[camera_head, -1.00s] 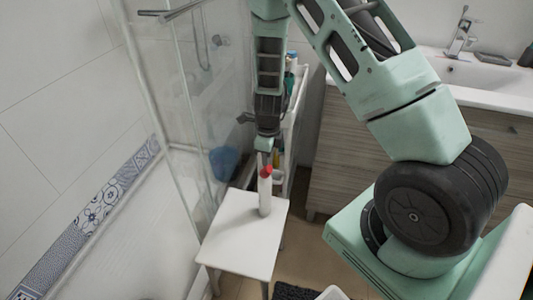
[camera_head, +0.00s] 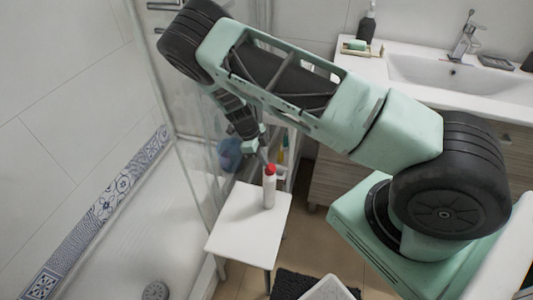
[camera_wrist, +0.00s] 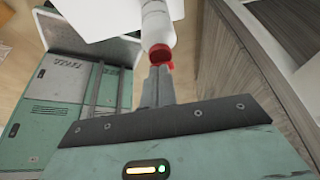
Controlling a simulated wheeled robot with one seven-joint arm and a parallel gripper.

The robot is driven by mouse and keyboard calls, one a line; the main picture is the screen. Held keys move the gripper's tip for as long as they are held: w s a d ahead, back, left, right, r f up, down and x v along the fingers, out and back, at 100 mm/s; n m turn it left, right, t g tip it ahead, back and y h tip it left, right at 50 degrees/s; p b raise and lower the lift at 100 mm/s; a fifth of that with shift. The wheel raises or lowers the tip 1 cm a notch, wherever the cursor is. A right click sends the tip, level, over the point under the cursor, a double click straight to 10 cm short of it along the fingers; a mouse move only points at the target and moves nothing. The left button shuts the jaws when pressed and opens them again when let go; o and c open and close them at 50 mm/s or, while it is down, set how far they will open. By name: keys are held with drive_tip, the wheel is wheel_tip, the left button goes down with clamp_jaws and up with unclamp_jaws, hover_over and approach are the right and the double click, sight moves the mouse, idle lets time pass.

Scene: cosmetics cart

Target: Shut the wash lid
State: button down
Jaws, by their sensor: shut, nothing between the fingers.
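The wash bottle (camera_head: 268,190) is white with a red lid (camera_head: 270,170) and stands upright on a small white table (camera_head: 240,240). In the wrist view the bottle (camera_wrist: 157,22) is at the top middle, and its red lid (camera_wrist: 160,52) faces my fingertips. A small red part shows at the lid's right side; I cannot tell how far the lid is open. My gripper (camera_head: 264,157) is shut and empty, slanting down beside the lid's upper left. In the wrist view the tips of my gripper (camera_wrist: 160,72) are right by the lid; contact is unclear.
A glass shower screen (camera_head: 190,150) stands to the left of the table. Behind are a white shelf cart (camera_head: 292,160) with bottles and a blue bucket (camera_head: 230,153). A sink cabinet (camera_head: 335,180) is at the back right. A dark mat (camera_head: 287,285) and white bin (camera_head: 330,290) are in front.

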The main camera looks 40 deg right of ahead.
drive_tip(key=shift+w+a+f+b, duration=0.35)
drive_tip(key=shift+f+b, duration=0.25)
drive_tip(key=shift+b, duration=0.2)
drive_tip(key=shift+w+a+f+b, duration=0.25)
drive_tip(key=shift+w+f+b, duration=0.25)
drive_tip(key=shift+b, duration=0.3)
drive_tip(key=shift+f, duration=0.1)
drive_tip(key=shift+s, duration=0.1)
